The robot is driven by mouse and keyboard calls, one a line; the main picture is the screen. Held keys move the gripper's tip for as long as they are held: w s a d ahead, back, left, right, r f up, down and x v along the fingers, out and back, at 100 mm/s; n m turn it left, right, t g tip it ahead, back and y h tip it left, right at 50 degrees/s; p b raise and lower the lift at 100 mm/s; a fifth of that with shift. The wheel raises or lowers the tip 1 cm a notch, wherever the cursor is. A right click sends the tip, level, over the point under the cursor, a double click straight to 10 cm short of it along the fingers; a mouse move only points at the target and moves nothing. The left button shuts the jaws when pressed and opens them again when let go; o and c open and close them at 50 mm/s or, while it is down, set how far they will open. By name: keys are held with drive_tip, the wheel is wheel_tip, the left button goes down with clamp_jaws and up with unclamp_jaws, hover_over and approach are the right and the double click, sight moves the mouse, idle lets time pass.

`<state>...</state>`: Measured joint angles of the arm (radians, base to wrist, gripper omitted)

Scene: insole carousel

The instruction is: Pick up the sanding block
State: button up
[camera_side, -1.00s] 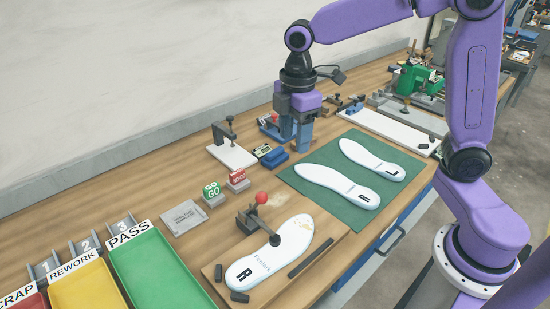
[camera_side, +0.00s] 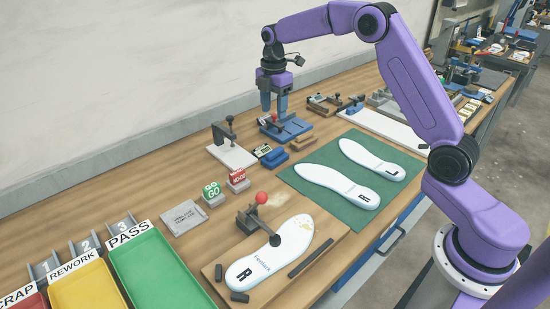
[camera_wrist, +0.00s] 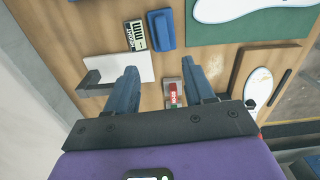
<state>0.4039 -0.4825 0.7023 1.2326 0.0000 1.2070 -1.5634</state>
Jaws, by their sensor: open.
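A small tan block (camera_side: 301,143) lies on the bench at the left edge of the green mat. A blue block (camera_side: 275,159) lies in front of it, beside a small gauge (camera_side: 262,150); the blue block also shows at the top of the wrist view (camera_wrist: 161,30). I cannot tell for sure which of the two is the sanding block.
A white clamp stand (camera_side: 232,155) and the GO (camera_side: 213,194) and NO-GO (camera_side: 238,181) blocks are nearby. Insoles lie on the green mat (camera_side: 300,187). Colored trays, including the green one (camera_side: 160,275), stand at front left. Some bench along the wall is clear.

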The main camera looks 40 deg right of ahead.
hover_over(275, 151)
drive_tip(key=f, duration=0.9)
drive_tip(key=shift+w+d, duration=0.1)
drive_tip(key=shift+w, duration=0.25)
drive_tip(key=shift+s+f, duration=0.15)
drive_tip(key=shift+f, duration=1.15)
drive_tip(key=shift+s+f, duration=0.1)
drive_tip(key=shift+f, duration=1.2)
clamp_jaws()
